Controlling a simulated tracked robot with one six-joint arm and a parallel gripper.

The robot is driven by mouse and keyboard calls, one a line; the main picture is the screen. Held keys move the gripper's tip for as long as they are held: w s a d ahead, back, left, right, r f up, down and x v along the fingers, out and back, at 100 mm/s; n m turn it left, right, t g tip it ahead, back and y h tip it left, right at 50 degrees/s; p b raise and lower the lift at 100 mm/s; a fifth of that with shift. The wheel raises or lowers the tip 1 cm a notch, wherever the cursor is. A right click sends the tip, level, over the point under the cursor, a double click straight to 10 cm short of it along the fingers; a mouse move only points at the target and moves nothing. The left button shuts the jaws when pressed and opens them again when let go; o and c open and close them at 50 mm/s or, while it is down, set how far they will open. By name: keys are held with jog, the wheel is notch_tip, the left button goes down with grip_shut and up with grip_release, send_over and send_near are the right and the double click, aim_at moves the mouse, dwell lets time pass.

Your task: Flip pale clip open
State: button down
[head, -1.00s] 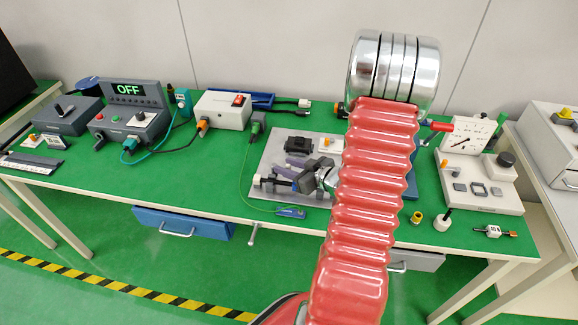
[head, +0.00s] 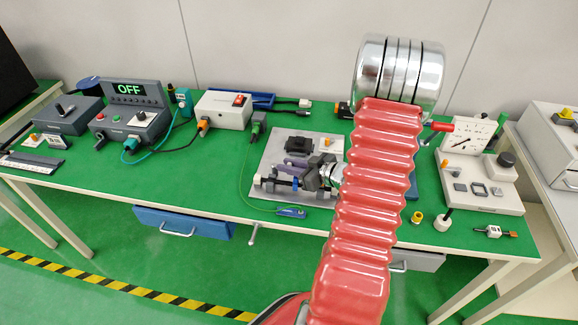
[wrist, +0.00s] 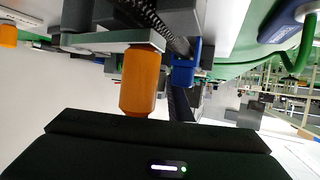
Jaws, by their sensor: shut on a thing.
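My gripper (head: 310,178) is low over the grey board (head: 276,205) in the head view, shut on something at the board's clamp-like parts. What lies between its fingertips is hidden. A blue piece (head: 295,184) shows just left of it. I cannot single out the pale clip for certain; a small white piece (head: 257,181) sits at the board's left end. In the wrist view, a pale grey bar (wrist: 105,40) carries an orange cylinder (wrist: 143,82), with a blue block (wrist: 184,70) beside it. The fingertips do not show clearly there.
A black block (head: 299,144) stands on the board behind my gripper. A purple-blue tool (head: 290,212) lies at its front edge. A white box (head: 222,110) and a grey OFF-display unit (head: 130,115) stand left. A pale panel with a dial (head: 470,135) stands right.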

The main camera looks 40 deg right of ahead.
jog(key=shift+w+d+r+n+g+y, duration=0.1)
jog(key=shift+w+d+n+g+y, duration=0.1)
jog(key=shift+d+n+y, duration=0.3)
jog(key=shift+w+d+n+g+y, duration=0.15)
jog(key=shift+n+g+y, duration=0.05)
jog(key=shift+n+y, duration=0.5)
jog(key=shift+w+d+r+n+g+y, duration=0.1)
jog(key=shift+w+d+n+g+y, duration=0.1)
jog(key=shift+d+n+y, duration=0.3)
jog(key=shift+s+a, duration=0.1)
jog(key=shift+a, duration=0.05)
jog(key=c, duration=1.7)
grip_release()
jog(key=shift+f, duration=0.1)
jog(key=shift+c, duration=0.2)
jog(key=shift+a, duration=0.1)
jog(key=shift+s, duration=0.1)
jog(key=v, duration=1.3)
jog(key=shift+s+d, duration=0.15)
jog(key=shift+d, duration=0.15)
